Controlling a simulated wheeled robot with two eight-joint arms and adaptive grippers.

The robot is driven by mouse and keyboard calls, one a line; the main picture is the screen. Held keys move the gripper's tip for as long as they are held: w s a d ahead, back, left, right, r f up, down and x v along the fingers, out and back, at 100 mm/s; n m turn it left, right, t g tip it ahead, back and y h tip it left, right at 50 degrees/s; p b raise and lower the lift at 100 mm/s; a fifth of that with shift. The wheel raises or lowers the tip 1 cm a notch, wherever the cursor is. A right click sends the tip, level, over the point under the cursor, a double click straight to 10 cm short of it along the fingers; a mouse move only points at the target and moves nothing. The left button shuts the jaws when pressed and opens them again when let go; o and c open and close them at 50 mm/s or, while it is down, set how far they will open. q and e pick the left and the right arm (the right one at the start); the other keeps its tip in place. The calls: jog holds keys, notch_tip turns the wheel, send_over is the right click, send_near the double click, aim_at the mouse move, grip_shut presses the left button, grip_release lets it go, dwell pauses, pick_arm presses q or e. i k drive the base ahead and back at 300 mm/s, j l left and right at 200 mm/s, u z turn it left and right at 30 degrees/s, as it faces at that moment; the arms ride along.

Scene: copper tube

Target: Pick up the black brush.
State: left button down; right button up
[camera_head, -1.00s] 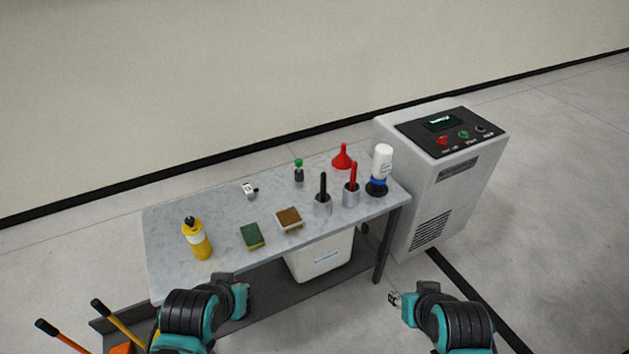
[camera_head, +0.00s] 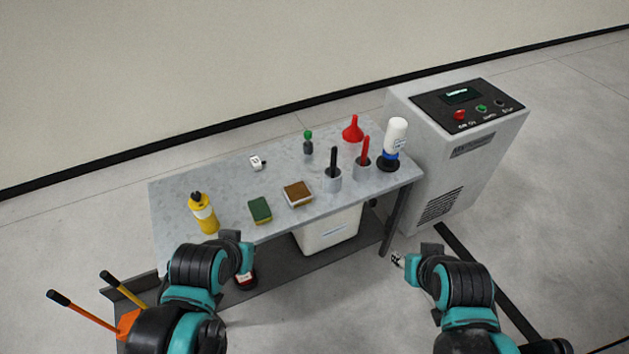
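I cannot make out the fingers of either gripper clearly.
The grey table (camera_head: 215,185) also holds a yellow bottle (camera_head: 203,213), green sponge (camera_head: 260,210), brown block (camera_head: 297,194), small green-capped bottle (camera_head: 308,147), red funnel (camera_head: 353,128) and white bottle (camera_head: 395,135). A machine (camera_head: 460,150) stands at right. A white bin (camera_head: 328,232) is underneath.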

aim_at(334, 151)
jog(key=i+l+u, duration=0.5)
jog(key=i+l, duration=0.15)
jog(key=i+l+u, duration=0.25)
jog(key=l, duration=0.2)
jog(key=i+l+u, duration=0.25)
jog(key=l, duration=0.25)
